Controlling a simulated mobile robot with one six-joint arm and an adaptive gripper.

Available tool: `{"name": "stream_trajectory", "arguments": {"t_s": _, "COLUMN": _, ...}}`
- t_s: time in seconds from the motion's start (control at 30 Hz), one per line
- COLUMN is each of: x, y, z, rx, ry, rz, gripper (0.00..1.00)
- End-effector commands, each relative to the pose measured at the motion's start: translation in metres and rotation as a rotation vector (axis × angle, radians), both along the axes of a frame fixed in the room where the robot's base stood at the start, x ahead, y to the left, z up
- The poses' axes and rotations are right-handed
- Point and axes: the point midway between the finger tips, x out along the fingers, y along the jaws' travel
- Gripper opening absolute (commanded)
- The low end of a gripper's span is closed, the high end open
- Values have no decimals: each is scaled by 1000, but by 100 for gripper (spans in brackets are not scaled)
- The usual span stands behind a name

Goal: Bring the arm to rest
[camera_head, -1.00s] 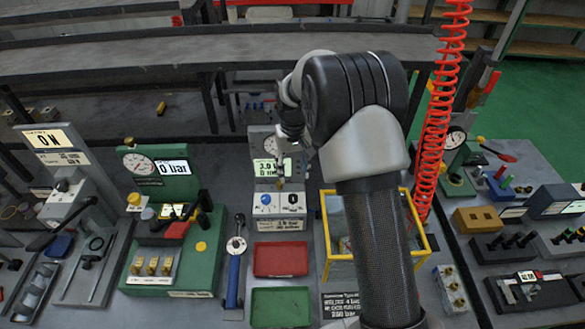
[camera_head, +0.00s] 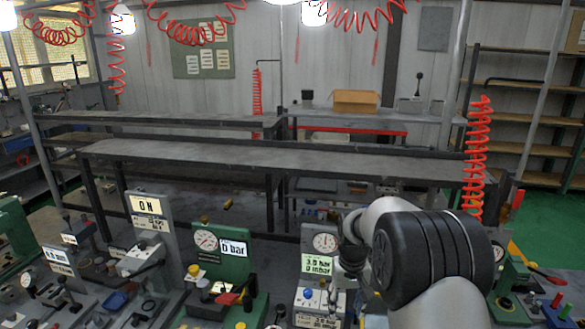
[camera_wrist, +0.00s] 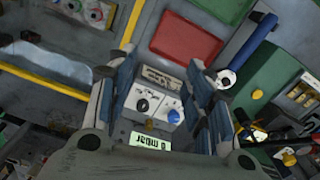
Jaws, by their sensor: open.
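My gripper (camera_wrist: 160,105) shows in the wrist view with its two fingers apart and nothing between them. Beyond the gap is a grey test block (camera_wrist: 160,75) with a black knob, a blue knob and a lit display. In the head view my gripper (camera_head: 347,262) is small and partly hidden by my arm, in front of the grey block (camera_head: 312,277) with a dial and a lit green display. Whether it touches the block cannot be told there. My arm is bent, its large black joint at the lower right.
A green block (camera_head: 222,262) with a gauge stands left of the grey block. A red tray (camera_wrist: 190,38) and a yellow frame (camera_wrist: 45,78) lie near the gripper in the wrist view. Long grey benches (camera_head: 270,162) run behind. Red coiled hoses (camera_head: 476,150) hang around.

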Motion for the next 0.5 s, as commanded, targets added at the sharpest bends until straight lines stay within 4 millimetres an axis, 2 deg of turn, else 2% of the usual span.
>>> {"name": "stream_trajectory", "arguments": {"t_s": 0.03, "x": -2, "y": 0, "z": 14, "rx": 0, "ry": -19, "rz": -1, "gripper": 48}}
{"name": "stream_trajectory", "arguments": {"t_s": 0.27, "x": -28, "y": 0, "z": 59, "rx": 0, "ry": -61, "rz": -4, "gripper": 48}}
{"name": "stream_trajectory", "arguments": {"t_s": 0.37, "x": -44, "y": 0, "z": 81, "rx": 0, "ry": -84, "rz": -5, "gripper": 48}}
{"name": "stream_trajectory", "arguments": {"t_s": 0.5, "x": -80, "y": 0, "z": 116, "rx": 1, "ry": -129, "rz": -8, "gripper": 48}}
